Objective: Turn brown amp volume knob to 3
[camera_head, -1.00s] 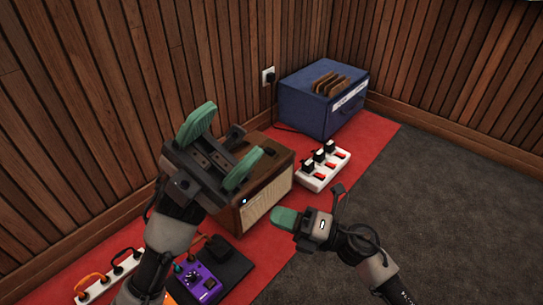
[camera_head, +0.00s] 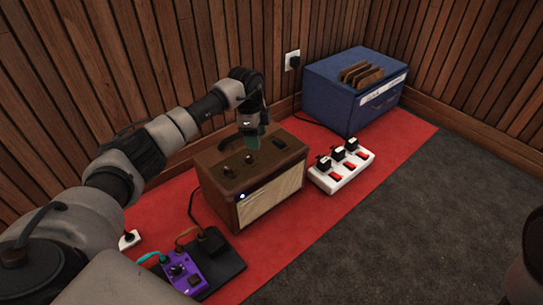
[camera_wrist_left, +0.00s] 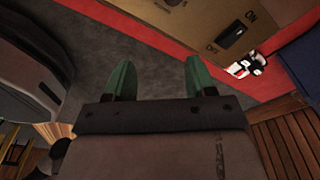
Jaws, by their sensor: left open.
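The brown amp (camera_head: 228,190) stands on a red carpet, with a cream grille front and a small lit spot near its front corner. Small dark knobs (camera_head: 250,158) sit on its top; their number settings are too small to read. A dark rocker switch marked ON and OFF (camera_wrist_left: 235,32) is on the amp top, with part of a knob (camera_wrist_left: 174,3) at the wrist view's upper edge. My left gripper (camera_head: 251,138) points down over the back of the amp top. Its green fingers (camera_wrist_left: 161,78) are open and empty. My right gripper is out of view.
A blue box with brown slats (camera_head: 350,90) stands behind at the right. A white switch strip with plugs (camera_head: 342,172) lies right of the amp. A purple pedal (camera_head: 185,272) is at the front left. Grey carpet (camera_head: 400,230) at right is clear.

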